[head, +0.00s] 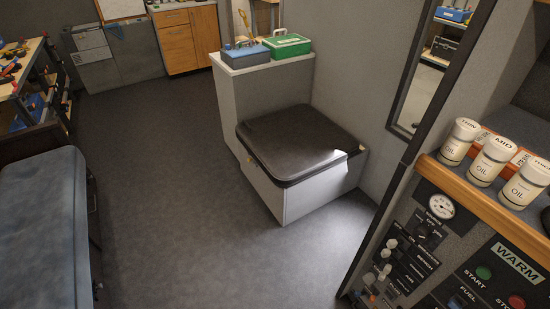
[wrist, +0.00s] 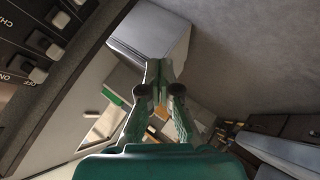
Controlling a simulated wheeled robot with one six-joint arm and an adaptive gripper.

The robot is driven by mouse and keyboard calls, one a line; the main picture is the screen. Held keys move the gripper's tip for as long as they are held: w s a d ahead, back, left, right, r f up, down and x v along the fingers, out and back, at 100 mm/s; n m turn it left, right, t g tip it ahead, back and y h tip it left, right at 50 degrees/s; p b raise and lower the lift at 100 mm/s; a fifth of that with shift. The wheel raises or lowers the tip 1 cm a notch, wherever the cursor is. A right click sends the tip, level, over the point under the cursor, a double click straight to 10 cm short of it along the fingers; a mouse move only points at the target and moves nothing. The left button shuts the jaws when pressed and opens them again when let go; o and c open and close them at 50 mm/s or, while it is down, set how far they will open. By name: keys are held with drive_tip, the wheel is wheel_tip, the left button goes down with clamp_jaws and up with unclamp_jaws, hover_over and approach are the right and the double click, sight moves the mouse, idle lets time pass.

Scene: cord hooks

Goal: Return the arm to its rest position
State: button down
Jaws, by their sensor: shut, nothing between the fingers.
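My gripper (wrist: 158,80) shows only in the wrist view. Its two green fingers with dark joints come together at the tips, and it is shut with nothing between them. It hangs in free air, and the room behind it looks tilted. In the wrist view a dark panel with switches (wrist: 40,55) is at the upper left, apart from the fingers. My arm and gripper do not show in the head view.
In the head view, oil jars (head: 495,158) stand on a wooden-edged shelf (head: 490,218) above a control panel (head: 430,235) at the right. A dark-cushioned box seat (head: 300,142) stands mid-room. A padded bench (head: 40,220) is at the left. The grey floor (head: 160,200) between is clear.

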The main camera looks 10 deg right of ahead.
drive_tip(key=s+a+r+m+t+y, duration=0.25)
drive_tip(key=s+a+r, duration=0.35)
drive_tip(key=s+r, duration=0.6)
drive_tip(key=s+a+r+m+t, duration=0.1)
drive_tip(key=s+r, duration=0.1)
drive_tip(key=r, duration=0.7)
drive_tip(key=s+r+m+t+y, duration=0.1)
drive_tip(key=s+r+m, duration=0.1)
drive_tip(key=r, duration=0.8)
drive_tip(key=shift+s+a+t, duration=0.35)
drive_tip(key=shift+a, duration=0.05)
